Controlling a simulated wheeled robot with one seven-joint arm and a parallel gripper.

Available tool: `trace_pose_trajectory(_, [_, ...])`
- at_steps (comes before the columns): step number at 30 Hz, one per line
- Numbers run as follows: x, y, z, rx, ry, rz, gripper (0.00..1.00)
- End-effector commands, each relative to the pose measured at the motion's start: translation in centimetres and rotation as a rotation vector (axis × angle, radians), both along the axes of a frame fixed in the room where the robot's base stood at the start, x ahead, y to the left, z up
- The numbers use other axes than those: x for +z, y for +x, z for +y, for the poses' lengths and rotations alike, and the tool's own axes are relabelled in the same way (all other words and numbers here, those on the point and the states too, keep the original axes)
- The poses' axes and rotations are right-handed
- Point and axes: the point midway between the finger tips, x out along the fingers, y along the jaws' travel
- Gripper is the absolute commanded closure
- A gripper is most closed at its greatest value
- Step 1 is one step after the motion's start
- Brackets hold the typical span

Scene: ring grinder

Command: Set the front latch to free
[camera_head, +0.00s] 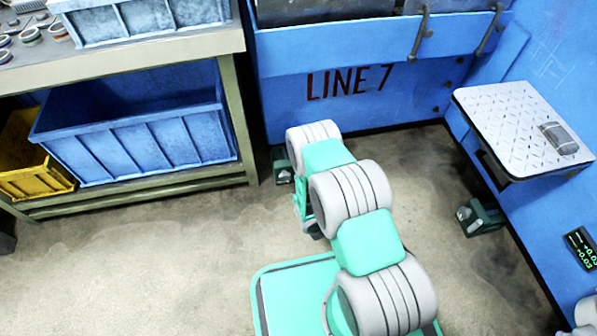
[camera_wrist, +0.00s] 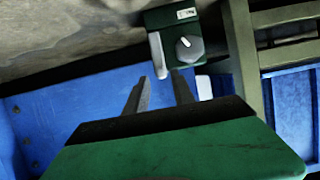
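A small green latch box (camera_wrist: 165,22) with a grey round knob (camera_wrist: 189,48) and a pale upright lever (camera_wrist: 158,55) shows at the top of the wrist view. The knob has a white pointer mark, and a small label sits on the box. A green box (camera_head: 283,170) beside the bench leg in the head view seems to be the same one. My gripper (camera_wrist: 160,78) has its two dark fingers apart with nothing between them. The fingertips point at the box's lower edge, near the lever; contact cannot be told. In the head view my arm hides the gripper.
A second green box (camera_head: 481,217) sits low by the right blue wall. A workbench (camera_head: 130,60) with a blue bin (camera_head: 135,140) and a yellow bin (camera_head: 30,160) stands left. The blue machine (camera_head: 350,55) is behind; a metal shelf (camera_head: 515,125) juts out right. Floor is clear at lower left.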

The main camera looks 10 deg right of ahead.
Motion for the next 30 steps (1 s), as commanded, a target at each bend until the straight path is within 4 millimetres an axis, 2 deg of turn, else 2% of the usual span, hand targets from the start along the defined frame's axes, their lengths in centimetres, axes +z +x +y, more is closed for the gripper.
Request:
trace_pose_trajectory(10, [-1.3,2.7,0.0,-0.001,0.002,-0.001,0.70])
trace_pose_trajectory(15, [-2.1,4.9,0.2,0.002,0.001,-0.003,0.70])
trace_pose_trajectory(24, [-2.0,5.3,0.3,0.005,0.001,-0.002,0.70])
trace_pose_trajectory(30, [-2.0,5.3,0.3,0.004,0.001,-0.002,0.86])
